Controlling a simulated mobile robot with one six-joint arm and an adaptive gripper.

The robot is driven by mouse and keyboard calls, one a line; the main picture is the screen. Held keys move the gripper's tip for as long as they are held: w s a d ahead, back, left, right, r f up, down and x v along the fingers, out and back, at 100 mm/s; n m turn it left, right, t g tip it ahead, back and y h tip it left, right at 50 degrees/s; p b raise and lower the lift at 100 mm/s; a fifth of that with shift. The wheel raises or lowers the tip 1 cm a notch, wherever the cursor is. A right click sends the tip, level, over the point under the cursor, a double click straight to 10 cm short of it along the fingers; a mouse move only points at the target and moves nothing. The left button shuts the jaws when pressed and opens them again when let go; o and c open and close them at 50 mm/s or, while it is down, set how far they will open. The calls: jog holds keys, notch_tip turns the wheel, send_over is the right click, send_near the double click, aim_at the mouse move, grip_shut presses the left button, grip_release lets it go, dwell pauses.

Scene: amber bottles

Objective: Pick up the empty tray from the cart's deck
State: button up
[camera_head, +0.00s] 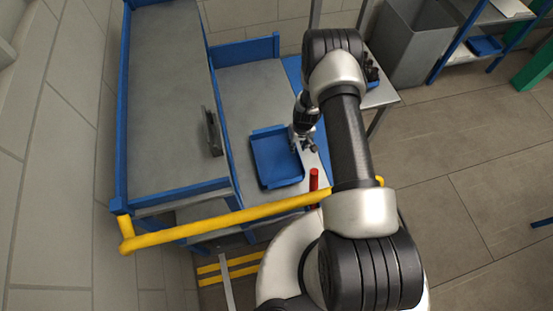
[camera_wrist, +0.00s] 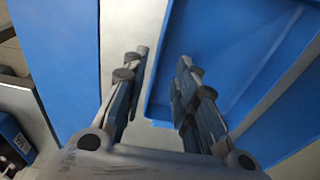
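The blue tray (camera_head: 277,157) lies on the cart's grey deck (camera_head: 250,95), close to the deck's right edge. Nothing is seen in it. My gripper (camera_head: 304,145) is at the tray's right side. In the wrist view my gripper (camera_wrist: 164,58) is open, with a clear gap between its fingers. The near wall of the tray (camera_wrist: 225,45) runs through that gap, with one finger over the tray's inside and the other outside over a pale strip. I cannot tell how far down the fingers reach, and neither finger clearly touches the wall.
A raised grey shelf (camera_head: 165,90) with blue edges stands left of the deck. A yellow bar (camera_head: 225,220) crosses the near end, with a red post (camera_head: 314,180) by it. A grey bin (camera_head: 415,40) stands at the back right.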

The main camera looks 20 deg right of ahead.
aim_at(297, 150)
jog(key=f, duration=0.2)
jog(key=f+b, duration=0.1)
jog(key=f, duration=0.1)
jog(key=f+b, duration=0.1)
jog(key=f, duration=0.1)
jog(key=shift+w+d, duration=0.2)
jog(key=shift+w, duration=0.1)
jog(key=shift+r, duration=0.1)
jog(key=shift+c, duration=0.3)
grip_shut()
